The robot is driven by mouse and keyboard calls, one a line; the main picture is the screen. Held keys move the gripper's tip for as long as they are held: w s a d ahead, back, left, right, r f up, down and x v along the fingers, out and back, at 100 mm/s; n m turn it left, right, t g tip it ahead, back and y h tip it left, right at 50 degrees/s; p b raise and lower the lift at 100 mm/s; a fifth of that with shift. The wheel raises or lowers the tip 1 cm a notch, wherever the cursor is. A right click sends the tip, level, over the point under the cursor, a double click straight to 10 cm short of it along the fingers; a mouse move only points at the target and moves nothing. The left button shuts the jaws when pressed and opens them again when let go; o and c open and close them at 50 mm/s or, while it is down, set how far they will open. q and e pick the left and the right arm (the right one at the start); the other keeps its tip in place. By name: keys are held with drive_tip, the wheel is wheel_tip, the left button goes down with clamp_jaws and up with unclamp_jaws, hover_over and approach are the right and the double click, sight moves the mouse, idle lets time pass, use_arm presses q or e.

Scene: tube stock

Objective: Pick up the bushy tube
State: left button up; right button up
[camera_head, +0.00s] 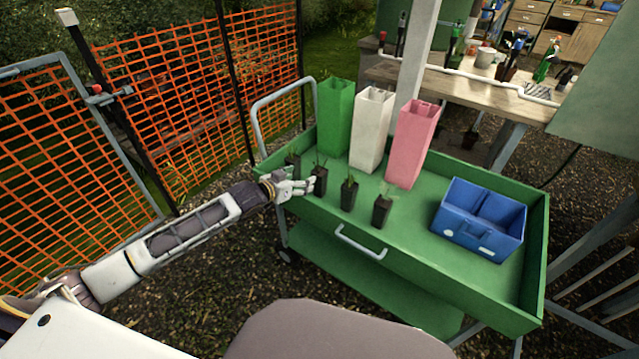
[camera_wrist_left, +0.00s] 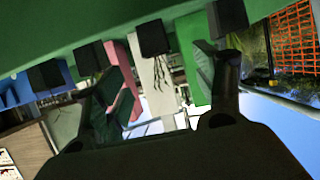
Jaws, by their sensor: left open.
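Several small black square tubes with plants stand in a row along the near left part of the green trolley. From left to right they are the first tube (camera_head: 293,161), the second tube (camera_head: 319,182), the third tube (camera_head: 349,196) and the fourth tube (camera_head: 382,212). I cannot tell surely which is the bushy one. My left gripper (camera_head: 309,186) is open and empty, right beside the second tube. In the upside-down left wrist view, the second tube (camera_wrist_left: 153,38), with thin stems, shows between the open fingers (camera_wrist_left: 160,65). My right gripper is out of view.
Green (camera_head: 334,118), white (camera_head: 371,130) and pink (camera_head: 411,145) tall square containers stand behind the tubes. A blue divided crate (camera_head: 480,220) sits at the right of the trolley (camera_head: 300,212), whose rim is raised. Orange mesh fencing (camera_head: 180,95) lies left.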

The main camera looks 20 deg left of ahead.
sight(316, 173)
use_arm(q)
drive_tip(key=x, duration=0.4)
drive_tip(key=shift+b, duration=0.4)
drive_tip(key=shift+w+d+f, duration=0.25)
drive_tip(key=shift+w+f, duration=0.05)
drive_tip(key=shift+w, duration=0.25)
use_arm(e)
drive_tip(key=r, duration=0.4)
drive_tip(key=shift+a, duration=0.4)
use_arm(q)
drive_tip(key=shift+w, duration=0.1)
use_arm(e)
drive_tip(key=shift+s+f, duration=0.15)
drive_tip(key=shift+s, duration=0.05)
